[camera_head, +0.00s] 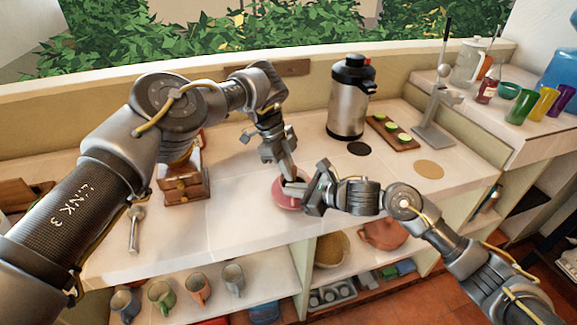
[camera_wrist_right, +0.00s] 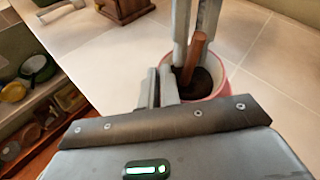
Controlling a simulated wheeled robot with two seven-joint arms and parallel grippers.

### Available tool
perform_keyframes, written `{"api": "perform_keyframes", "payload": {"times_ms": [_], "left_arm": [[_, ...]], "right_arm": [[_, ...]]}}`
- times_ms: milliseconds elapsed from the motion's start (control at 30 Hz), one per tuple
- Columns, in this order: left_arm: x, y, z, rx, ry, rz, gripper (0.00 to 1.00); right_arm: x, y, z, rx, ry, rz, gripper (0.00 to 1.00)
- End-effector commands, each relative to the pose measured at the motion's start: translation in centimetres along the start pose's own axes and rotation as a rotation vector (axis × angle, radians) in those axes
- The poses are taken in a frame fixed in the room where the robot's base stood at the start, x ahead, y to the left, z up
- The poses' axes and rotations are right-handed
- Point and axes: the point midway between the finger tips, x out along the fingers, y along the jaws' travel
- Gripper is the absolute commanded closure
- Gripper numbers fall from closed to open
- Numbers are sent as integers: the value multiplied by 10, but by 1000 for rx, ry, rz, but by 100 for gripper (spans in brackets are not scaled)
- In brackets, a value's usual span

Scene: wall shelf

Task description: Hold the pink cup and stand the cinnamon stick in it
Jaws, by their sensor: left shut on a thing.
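The pink cup (camera_head: 283,200) stands upright on the counter, with dark contents inside; it also shows in the right wrist view (camera_wrist_right: 222,88). The brown cinnamon stick (camera_wrist_right: 194,58) is upright, slightly tilted, with its lower end inside the cup. My left gripper (camera_head: 290,177) comes down from above and is shut on the stick; its fingers flank it in the right wrist view. My right gripper (camera_head: 310,192) is at the cup's side, its fingers (camera_wrist_right: 162,88) close together against the cup. The cup's handle is hidden.
A wooden grinder (camera_head: 184,186) and a metal tool (camera_head: 134,228) are on the left. A steel flask (camera_head: 348,100), a tray with green pieces (camera_head: 393,133) and a metal press (camera_head: 436,120) stand behind to the right. Mugs (camera_head: 197,289) sit on the shelf below.

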Motion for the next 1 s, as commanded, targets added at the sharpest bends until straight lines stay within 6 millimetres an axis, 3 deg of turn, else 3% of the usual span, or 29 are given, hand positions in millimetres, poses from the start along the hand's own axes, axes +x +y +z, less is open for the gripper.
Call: {"api": "perform_keyframes", "payload": {"times_ms": [33, 267, 300, 500, 767, 1000], "left_arm": [[1, 0, 1, 0, 0, 0, 100], [2, 0, 1, 0, 0, 0, 100], [2, 0, 1, 0, 0, 0, 89], [2, 0, 1, 0, 1, 1, 65], [0, 1, 0, -1, 1, 3, 65], [-35, 0, 0, 0, -3, -3, 65]], "right_arm": [[2, 4, -11, 5, 22, 7, 100], [2, 4, -11, 5, 22, 7, 100], [2, 4, -11, 5, 22, 7, 100], [2, 4, -11, 5, 22, 7, 100], [1, 3, -12, 6, 24, 5, 100], [1, 3, -12, 5, 25, 5, 100]]}}
